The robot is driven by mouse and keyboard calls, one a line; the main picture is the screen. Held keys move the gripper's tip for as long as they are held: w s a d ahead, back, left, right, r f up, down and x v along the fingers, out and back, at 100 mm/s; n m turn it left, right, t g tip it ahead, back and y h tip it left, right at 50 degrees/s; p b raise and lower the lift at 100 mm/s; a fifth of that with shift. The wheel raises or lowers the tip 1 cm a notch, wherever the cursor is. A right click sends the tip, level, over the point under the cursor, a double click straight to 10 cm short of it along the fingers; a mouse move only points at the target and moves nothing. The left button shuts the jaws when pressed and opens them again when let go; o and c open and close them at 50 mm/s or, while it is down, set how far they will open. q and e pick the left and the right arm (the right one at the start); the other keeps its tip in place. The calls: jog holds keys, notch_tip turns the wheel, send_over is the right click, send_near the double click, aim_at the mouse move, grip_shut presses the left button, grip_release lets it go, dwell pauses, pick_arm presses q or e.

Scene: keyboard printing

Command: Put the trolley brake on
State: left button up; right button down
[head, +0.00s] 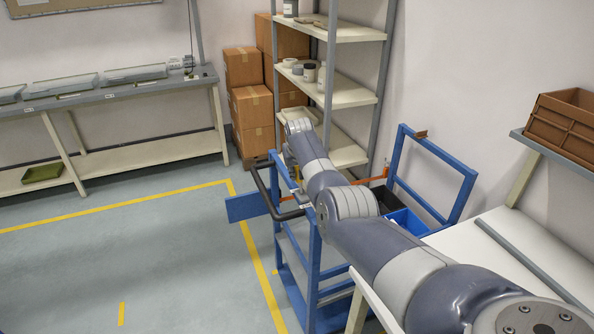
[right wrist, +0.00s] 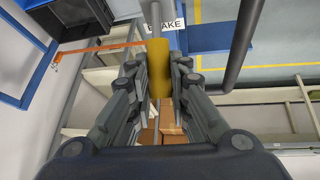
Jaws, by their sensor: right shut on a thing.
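The trolley has a blue frame (head: 313,270) and stands at the centre of the head view, with a black push handle (head: 262,185) on its left side. In the right wrist view, a yellow grip (right wrist: 158,68) on a grey rod stands between the fingers of my right gripper (right wrist: 158,80), which is shut on it. A white label reading "BRAKE" (right wrist: 178,24), partly covered by the rod, lies just beyond. The push handle also shows in the right wrist view (right wrist: 240,50), to the right of the fingers. In the head view my arm hides much of the trolley's top. My left gripper is out of view.
A blue panel (head: 248,207) juts out left of the trolley. A shelving rack (head: 345,97) and cardboard boxes (head: 252,105) stand behind. A white table (head: 490,265) is close on the right. The floor (head: 150,270) at left is clear, with yellow lines.

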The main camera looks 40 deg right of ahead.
jog(key=c, duration=1.7)
grip_release()
jog(key=shift+s+f, duration=0.3)
jog(key=shift+f, duration=0.15)
jog(key=shift+o, duration=1.1)
jog(key=shift+w+d, duration=0.2)
jog(key=shift+w, duration=0.05)
jog(key=shift+r, duration=0.1)
jog(key=shift+r, duration=0.15)
jog(key=shift+s+a+r, duration=0.2)
jog(key=shift+a+r, duration=0.05)
jog(key=shift+r, duration=0.25)
jog(key=v, duration=1)
jog(key=shift+s+r, duration=0.2)
